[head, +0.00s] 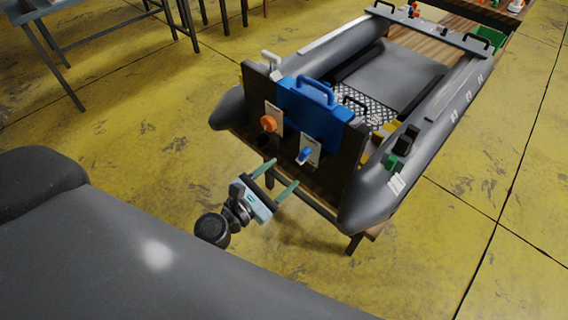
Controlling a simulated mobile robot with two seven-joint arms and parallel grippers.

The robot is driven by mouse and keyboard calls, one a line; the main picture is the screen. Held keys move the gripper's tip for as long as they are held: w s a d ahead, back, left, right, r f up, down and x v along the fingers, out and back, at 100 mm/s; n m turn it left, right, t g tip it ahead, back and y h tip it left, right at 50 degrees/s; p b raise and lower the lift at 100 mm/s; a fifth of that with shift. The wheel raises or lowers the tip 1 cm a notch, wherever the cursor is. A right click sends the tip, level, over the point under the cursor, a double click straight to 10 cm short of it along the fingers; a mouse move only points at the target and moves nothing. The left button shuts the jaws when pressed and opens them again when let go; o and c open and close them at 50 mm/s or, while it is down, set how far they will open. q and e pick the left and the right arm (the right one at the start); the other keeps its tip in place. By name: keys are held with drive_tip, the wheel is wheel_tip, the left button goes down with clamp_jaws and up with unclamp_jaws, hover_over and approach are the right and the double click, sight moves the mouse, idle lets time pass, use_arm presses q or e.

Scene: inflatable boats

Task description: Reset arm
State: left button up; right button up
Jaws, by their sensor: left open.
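My left gripper (277,178) shows at the lower middle of the head view. Its two pale green fingers are spread apart with nothing between them. It is just in front of the stern board of a grey inflatable boat (452,118), near the board's lower edge. I cannot tell whether it touches the board. Most of the left arm behind it is hidden by a large dark part of my own body. My right gripper does not show.
The boat rests on a wooden table (372,232). Its dark stern board carries a blue part with a handle (312,104), an orange knob (268,123) and a blue knob (304,154). A grey table (90,32) stands at the upper left. Yellow floor (150,120) is clear left of the boat.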

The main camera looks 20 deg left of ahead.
use_arm(q)
drive_tip(key=s+a+f+m+g+y+p, duration=0.1)
drive_tip(key=s+f+m+g, duration=0.3)
drive_tip(key=s+m, duration=1)
drive_tip(key=s+f+m+g+y+p, duration=0.3)
drive_tip(key=s+f+m, duration=0.7)
drive_tip(key=s+m, duration=0.4)
drive_tip(key=m+g, duration=0.1)
drive_tip(key=m, duration=0.1)
drive_tip(key=shift+s+a+m, duration=0.2)
drive_tip(key=shift+a+m, duration=0.1)
drive_tip(key=shift+a, duration=0.1)
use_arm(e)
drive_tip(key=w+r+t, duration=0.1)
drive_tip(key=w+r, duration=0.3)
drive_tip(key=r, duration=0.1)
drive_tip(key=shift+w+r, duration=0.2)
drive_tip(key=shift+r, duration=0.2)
use_arm(q)
drive_tip(key=shift+f, duration=0.1)
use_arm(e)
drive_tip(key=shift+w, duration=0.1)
